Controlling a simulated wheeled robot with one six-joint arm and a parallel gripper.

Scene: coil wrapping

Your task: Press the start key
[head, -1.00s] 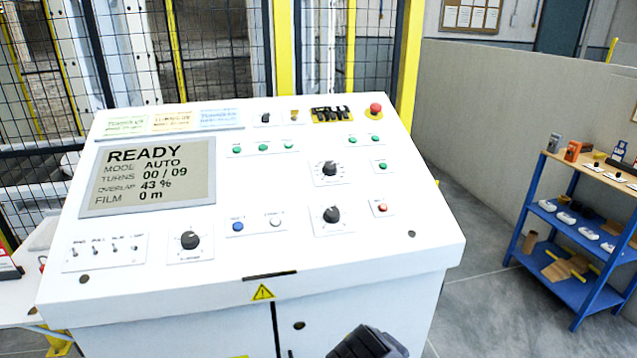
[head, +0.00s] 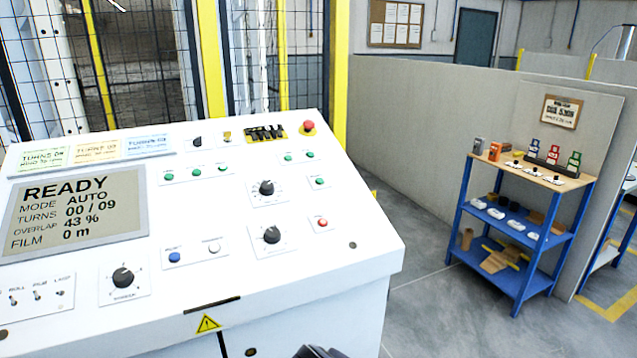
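The white control console (head: 330,255) fills the left and middle of the head view. Its screen (head: 76,213) reads READY, AUTO, turns 00 / 09, overlap 43 %, film 0 m. A blue button (head: 174,257) and a white button (head: 214,248) share a plate at the panel's lower middle; their labels are too small to read surely. A red-lit button (head: 322,223) sits to the right. I cannot tell which is the start key. A dark piece of my gripper (head: 320,352) shows at the bottom edge, apart from the buttons; its fingers are hidden.
A red mushroom button (head: 309,127) stands at the panel's back right. Black knobs (head: 272,235) and toggle switches (head: 38,294) stick up from the panel. A mesh fence rises behind. A blue shelf (head: 517,283) with small items stands right, with clear floor between.

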